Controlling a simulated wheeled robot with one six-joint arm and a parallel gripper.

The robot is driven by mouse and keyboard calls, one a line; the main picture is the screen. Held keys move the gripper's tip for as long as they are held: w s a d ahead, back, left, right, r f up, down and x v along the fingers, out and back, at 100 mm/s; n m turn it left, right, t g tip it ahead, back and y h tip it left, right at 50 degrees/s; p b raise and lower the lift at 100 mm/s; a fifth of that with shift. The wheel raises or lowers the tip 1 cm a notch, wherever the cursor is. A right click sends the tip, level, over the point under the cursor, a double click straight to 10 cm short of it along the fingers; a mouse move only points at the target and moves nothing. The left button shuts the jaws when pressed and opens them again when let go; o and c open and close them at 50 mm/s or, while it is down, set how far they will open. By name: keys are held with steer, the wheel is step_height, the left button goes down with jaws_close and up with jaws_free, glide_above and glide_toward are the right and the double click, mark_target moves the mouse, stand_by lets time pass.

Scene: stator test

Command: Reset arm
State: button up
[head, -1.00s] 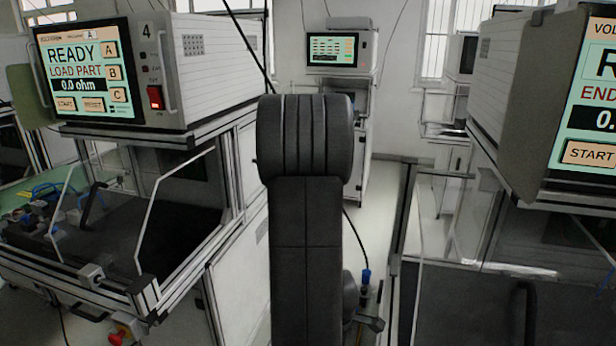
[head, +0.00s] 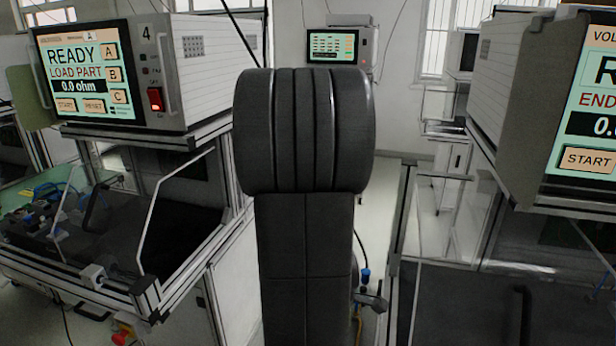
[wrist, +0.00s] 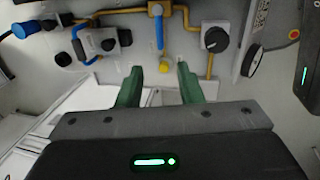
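My arm (head: 305,130) stands upright in the middle of the head view, between the two test stations. My gripper is not clearly visible there. In the wrist view, the two green fingers of my gripper (wrist: 160,75) are apart with nothing held between them. Beyond the fingers is a pale panel with yellow pipes, a blue-handled valve (wrist: 159,33) and a black round knob (wrist: 215,39). The fingers appear clear of these, though the exact distance cannot be told.
The left tester (head: 85,75) reads READY, LOAD PART and stands above an open-fronted bench with a clear guard. Another tester (head: 590,110) is at the right edge, above a dark bench. A third screen (head: 333,46) is at the back. Floor shows between the stations.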

steer(key=f+b, duration=0.1)
steer(key=f, duration=0.2)
steer(key=w+f+b, duration=0.1)
steer(key=f, duration=0.3)
steer(key=f+b, duration=0.1)
steer(key=f, duration=0.2)
steer(key=shift+w+d+f, duration=0.3)
steer(key=shift+w+f, duration=0.05)
steer(key=shift+w+f+b, duration=0.15)
steer(key=shift+w+b, duration=0.15)
steer(key=shift+b, duration=0.2)
steer(key=shift+w+m+b, duration=0.15)
steer(key=shift+m+b, duration=0.15)
steer(key=shift+m, duration=0.2)
steer(key=shift+w+d+r+m+b, duration=0.2)
steer(key=shift+m+b, duration=0.4)
steer(key=shift+m, duration=0.4)
steer(key=shift+w+r, duration=0.1)
steer(key=shift+r, duration=0.1)
